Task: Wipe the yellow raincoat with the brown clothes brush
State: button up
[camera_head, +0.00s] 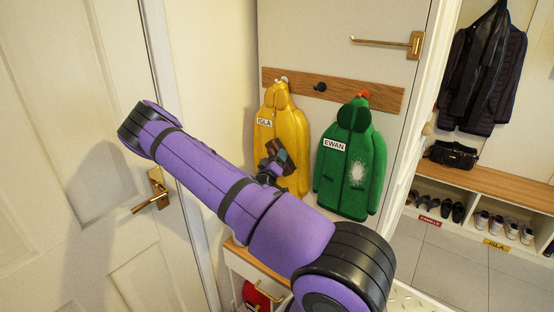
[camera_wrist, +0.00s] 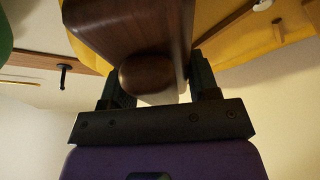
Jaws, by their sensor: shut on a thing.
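The yellow raincoat (camera_head: 292,118) hangs from the wall rail and has an "ISLA" label on its chest. It also fills the upper right of the wrist view (camera_wrist: 245,45). The brown clothes brush (camera_wrist: 140,25) is dark wood and lies between my fingers. In the head view the brush (camera_head: 281,150) is in front of the raincoat's middle right side. My gripper (camera_head: 270,170) is shut on it. Its bristles are hidden, and I cannot tell whether they touch the raincoat.
A green coat (camera_head: 344,175) labelled "EWAN", with a whitish patch, hangs close on the right. The wooden rail (camera_head: 385,96) has a black hook (camera_head: 320,87). A brass arm (camera_head: 385,43) sticks out above. A door (camera_head: 70,150) stands left. A low cabinet (camera_head: 236,262) is below.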

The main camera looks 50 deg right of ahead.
aim_at(277, 149)
jog(key=shift+r, duration=1.8)
jog(key=shift+f, duration=2.05)
jog(key=shift+s+a, duration=0.2)
jog(key=shift+a, duration=2.8)
jog(key=shift+a, duration=1.5)
